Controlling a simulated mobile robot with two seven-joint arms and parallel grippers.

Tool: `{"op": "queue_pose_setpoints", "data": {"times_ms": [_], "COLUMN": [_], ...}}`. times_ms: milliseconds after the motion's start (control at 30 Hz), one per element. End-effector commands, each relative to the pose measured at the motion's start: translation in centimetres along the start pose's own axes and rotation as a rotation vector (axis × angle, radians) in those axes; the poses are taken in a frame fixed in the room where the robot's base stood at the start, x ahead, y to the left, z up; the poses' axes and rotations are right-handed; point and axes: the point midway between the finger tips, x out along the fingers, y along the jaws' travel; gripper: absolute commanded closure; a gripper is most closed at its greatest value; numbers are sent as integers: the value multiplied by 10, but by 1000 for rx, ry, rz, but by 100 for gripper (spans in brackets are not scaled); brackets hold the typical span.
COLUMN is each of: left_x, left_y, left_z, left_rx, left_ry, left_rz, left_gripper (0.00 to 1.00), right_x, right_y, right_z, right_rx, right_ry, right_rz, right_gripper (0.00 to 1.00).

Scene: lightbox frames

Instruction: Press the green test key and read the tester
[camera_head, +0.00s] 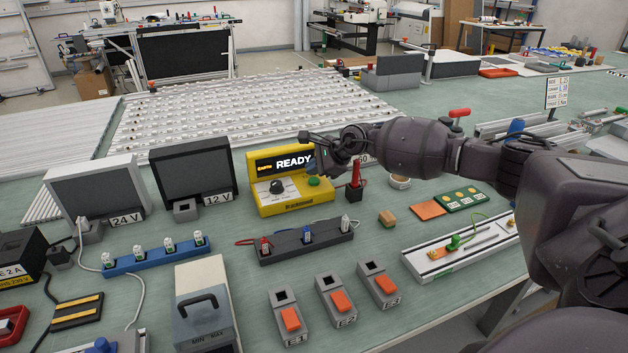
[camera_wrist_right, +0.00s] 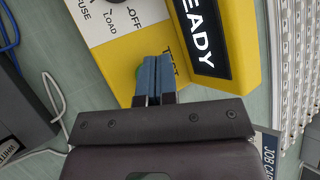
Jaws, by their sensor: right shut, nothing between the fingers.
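The yellow tester (camera_head: 262,200) stands on the green bench. Its dark display (camera_head: 285,163) reads READY, with a small label to the left. A dark selector knob (camera_head: 277,186) sits on its white panel. The green test key (camera_head: 314,181) is at the right of that panel. My right gripper (camera_head: 318,167) is shut and empty, just above the key. In the right wrist view the blue fingertips (camera_wrist_right: 152,60) overlap the key (camera_wrist_right: 141,76), so only a sliver of green shows. I cannot tell whether they touch it. My left gripper is not in view.
A red-handled tool in a holder (camera_head: 354,190) stands right of the tester. A dark connector strip (camera_head: 305,243) lies in front, and the 12V monitor (camera_head: 192,168) stands to the left. An orange plate (camera_head: 428,209) and a wooden block (camera_head: 387,218) lie to the right.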

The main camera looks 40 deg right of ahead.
Motion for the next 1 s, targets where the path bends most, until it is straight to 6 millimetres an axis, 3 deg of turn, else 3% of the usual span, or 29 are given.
{"op": "queue_pose_setpoints", "data": {"times_ms": [1000], "left_x": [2], "left_y": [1], "left_z": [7], "left_rx": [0], "left_ry": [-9], "left_rz": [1], "left_gripper": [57], "right_x": [7], "right_y": [5], "right_z": [-5], "right_rx": [0], "right_ry": [0], "right_rz": [0], "right_gripper": [100]}}
